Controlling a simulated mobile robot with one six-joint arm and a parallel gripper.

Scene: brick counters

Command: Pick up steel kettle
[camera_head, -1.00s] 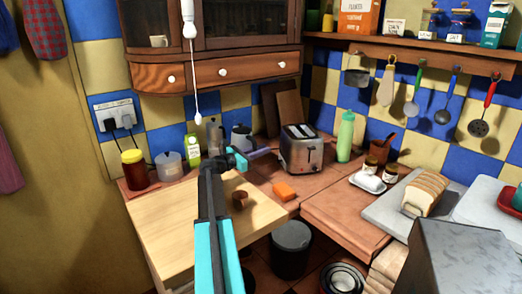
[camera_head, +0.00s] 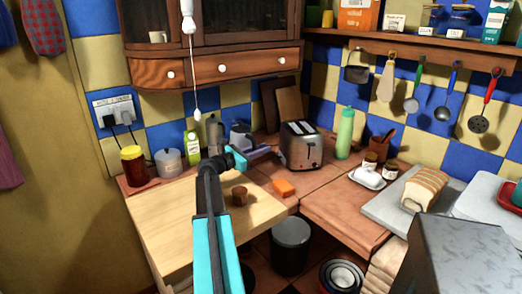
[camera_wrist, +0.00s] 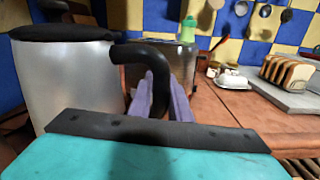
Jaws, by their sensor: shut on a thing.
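The steel kettle (camera_head: 239,134) is at the back of the counter, left of the toaster, and my arm partly hides it. In the wrist view the kettle's pale metal body (camera_wrist: 75,85) fills the left side, upright, with a black lid and a black curved handle on its right. My gripper (camera_wrist: 163,97), with purple fingers, is shut on the handle, one finger on each side of it. In the head view my gripper (camera_head: 259,153) is beside the kettle's right side. The kettle's base is hidden, so I cannot tell whether it touches the counter.
The toaster (camera_head: 300,146) stands close on the right, with a green bottle (camera_head: 345,134) beyond it. A green carton (camera_head: 192,146) and a lidded pot (camera_head: 168,163) stand to the left. The cabinet (camera_head: 215,68) hangs above. The wooden board (camera_head: 185,220) in front is mostly clear.

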